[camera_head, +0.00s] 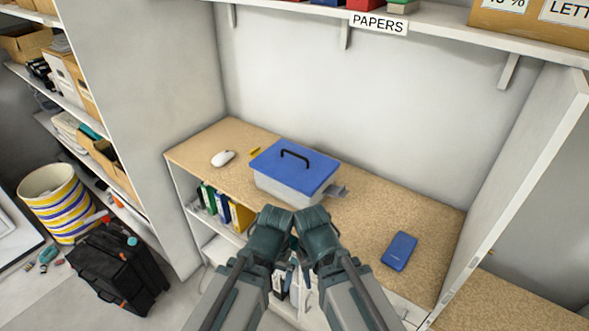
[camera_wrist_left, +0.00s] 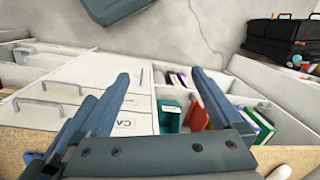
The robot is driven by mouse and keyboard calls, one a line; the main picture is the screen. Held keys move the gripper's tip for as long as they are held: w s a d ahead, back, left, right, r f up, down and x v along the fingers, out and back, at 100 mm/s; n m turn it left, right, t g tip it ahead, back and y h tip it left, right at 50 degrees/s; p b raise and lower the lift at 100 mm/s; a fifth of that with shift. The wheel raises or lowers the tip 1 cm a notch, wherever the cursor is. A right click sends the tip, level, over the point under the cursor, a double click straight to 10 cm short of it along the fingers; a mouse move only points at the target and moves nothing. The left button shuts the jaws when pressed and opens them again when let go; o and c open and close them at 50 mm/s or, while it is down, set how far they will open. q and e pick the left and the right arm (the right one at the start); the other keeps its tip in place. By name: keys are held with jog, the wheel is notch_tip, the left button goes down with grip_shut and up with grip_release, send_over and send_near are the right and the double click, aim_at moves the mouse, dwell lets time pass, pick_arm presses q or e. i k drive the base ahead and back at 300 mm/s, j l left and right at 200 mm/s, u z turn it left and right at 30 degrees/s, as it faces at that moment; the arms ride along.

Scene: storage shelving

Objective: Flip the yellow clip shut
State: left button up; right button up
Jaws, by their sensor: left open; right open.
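A grey box (camera_head: 288,192) with a blue lid (camera_head: 290,166) and black handle stands on the tan worktop. The small yellow clip (camera_head: 255,151) shows at the lid's left edge, apparently sticking outward; its far side is hard to make out. A grey clip (camera_head: 337,191) sticks out from the box's right side. My left gripper (camera_head: 270,232) and right gripper (camera_head: 316,232) are close together in front of the box, apart from it. In the left wrist view the left gripper's (camera_wrist_left: 163,82) fingers are spread with nothing between them. The right gripper's fingers are mostly hidden.
A white mouse (camera_head: 223,158) lies left of the box on the worktop (camera_head: 375,205). A blue phone-like slab (camera_head: 399,250) lies at the right. Binders (camera_head: 222,208) stand on the shelf below. A white panel (camera_head: 510,190) closes the right side; a wall stands behind.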

aim_at(254, 153)
jog(key=z, duration=0.35)
jog(key=i+j+z, duration=0.15)
jog(key=j+z, duration=0.15)
jog(key=j, duration=0.15)
jog(key=i+j+z, duration=0.1)
jog(key=j+z, duration=0.2)
jog(key=i+j+z, duration=0.15)
jog(key=j, duration=0.95)
jog(key=j+z, duration=0.1)
jog(key=j, duration=1.4)
jog(key=i+j+u, duration=0.1)
jog(key=u, duration=0.95)
